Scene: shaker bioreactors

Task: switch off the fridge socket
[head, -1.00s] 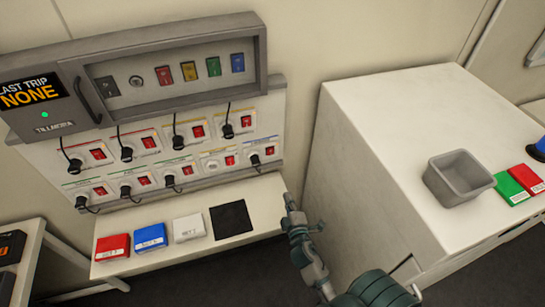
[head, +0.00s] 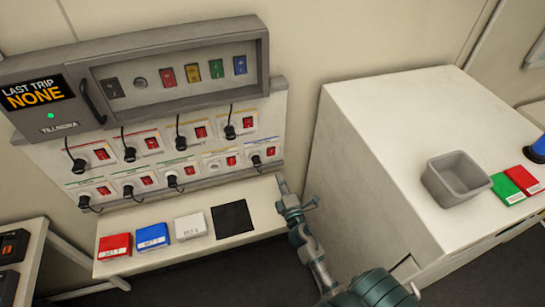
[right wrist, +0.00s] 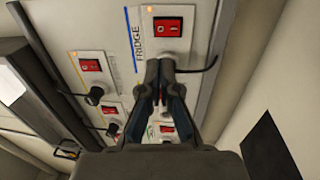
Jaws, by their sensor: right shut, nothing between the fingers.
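The fridge socket (right wrist: 183,45) carries a FRIDGE label and a blue stripe in the right wrist view. Its red rocker switch (right wrist: 167,27) is in clear sight, with a small orange light beside it. In the head view the blue-striped socket (head: 257,158) is at the right end of the lower row, with its red switch (head: 270,152). My right gripper (head: 281,180) is shut and empty, just below and right of that socket. In the right wrist view its closed fingertips (right wrist: 160,68) overlap the socket's plug area and hide part of it. Whether they touch cannot be told. My left gripper is out of view.
Several other switched sockets with black plugs (head: 130,154) fill the panel. Below, a shelf (head: 262,210) holds red, blue and white boxes and a black square. A white cabinet (head: 370,120) stands close to the right, with a grey bin (head: 455,185) on top.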

